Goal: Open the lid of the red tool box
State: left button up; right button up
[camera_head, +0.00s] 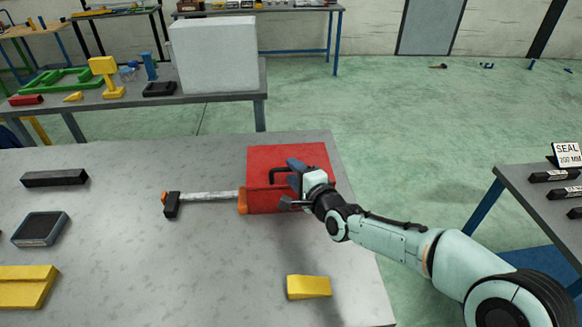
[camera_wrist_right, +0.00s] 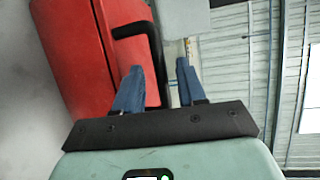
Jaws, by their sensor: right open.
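The red tool box (camera_head: 262,160) stands on the grey table near its far right edge, with its lid down. In the right wrist view the red box (camera_wrist_right: 80,50) fills the left and the black handle (camera_wrist_right: 137,32) ends near the left fingertip. The right gripper's blue fingers (camera_wrist_right: 159,72) are open with nothing between them. Whether a finger touches the box is unclear. My left gripper is not in view.
A hammer (camera_head: 205,197) lies against the box's left side. A yellow wedge (camera_head: 308,287) lies in front of it. A dark bar (camera_head: 55,178), a dark block (camera_head: 40,229) and a yellow piece (camera_head: 25,286) lie at left. The table's middle is clear.

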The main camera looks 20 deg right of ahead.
jog(key=shift+x, duration=1.2)
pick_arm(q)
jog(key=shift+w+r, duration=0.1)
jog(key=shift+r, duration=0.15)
pick_arm(e)
grip_shut()
pick_arm(q)
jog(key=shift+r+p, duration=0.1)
jog(key=shift+p, duration=0.2)
pick_arm(e)
jog(key=shift+r, duration=0.1)
